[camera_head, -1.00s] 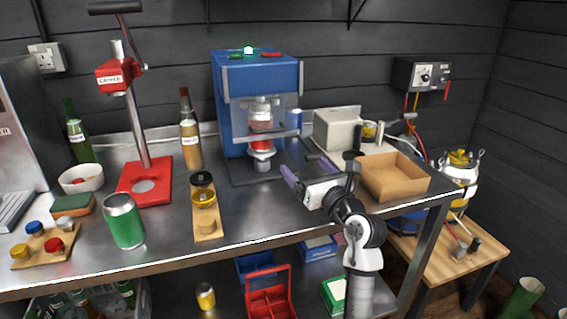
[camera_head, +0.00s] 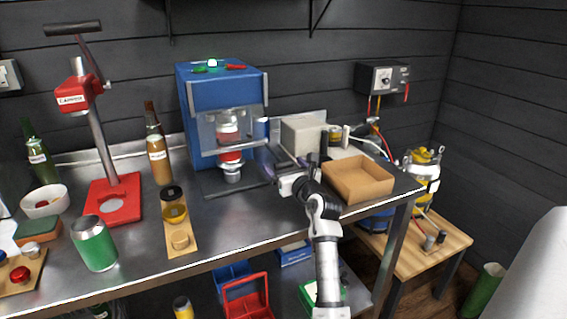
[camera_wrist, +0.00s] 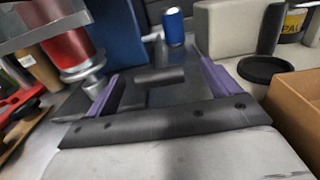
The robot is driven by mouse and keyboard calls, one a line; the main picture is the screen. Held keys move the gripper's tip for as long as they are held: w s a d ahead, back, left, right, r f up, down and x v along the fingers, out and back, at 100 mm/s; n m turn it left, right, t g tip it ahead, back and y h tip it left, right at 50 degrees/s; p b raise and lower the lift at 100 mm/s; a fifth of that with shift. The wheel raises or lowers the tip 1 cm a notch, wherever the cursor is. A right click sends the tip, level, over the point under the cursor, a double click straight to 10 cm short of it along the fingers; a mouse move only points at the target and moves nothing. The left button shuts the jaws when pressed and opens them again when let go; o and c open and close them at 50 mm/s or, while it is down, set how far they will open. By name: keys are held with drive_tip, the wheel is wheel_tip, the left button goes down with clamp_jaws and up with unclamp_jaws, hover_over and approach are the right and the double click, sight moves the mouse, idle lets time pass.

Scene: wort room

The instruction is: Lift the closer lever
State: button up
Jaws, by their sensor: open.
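The blue can closer (camera_head: 220,120) stands at the back of the steel bench, with a red and silver can (camera_head: 229,140) under its head. In the wrist view a short dark cylindrical bar, seemingly the closer lever's grip (camera_wrist: 160,75), lies ahead between my purple fingers. My gripper (camera_head: 272,157) is beside the closer's right front in the head view. It also shows in the wrist view (camera_wrist: 160,67), open, with a visible gap on both sides of the bar. The lever's link to the machine is not clear, and the head view hardly shows the lever.
An open cardboard box (camera_head: 358,180) stands right of my arm, and a pale grey block (camera_head: 308,135) is behind it. A blue can (camera_wrist: 174,27) stands beyond the bar. The red capper (camera_head: 113,200) and bottles are at left. A large pale shape (camera_head: 535,270) fills the lower right.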

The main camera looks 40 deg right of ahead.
drive_tip(key=shift+w+d, duration=0.15)
drive_tip(key=shift+w, duration=0.55)
drive_tip(key=c, duration=1.3)
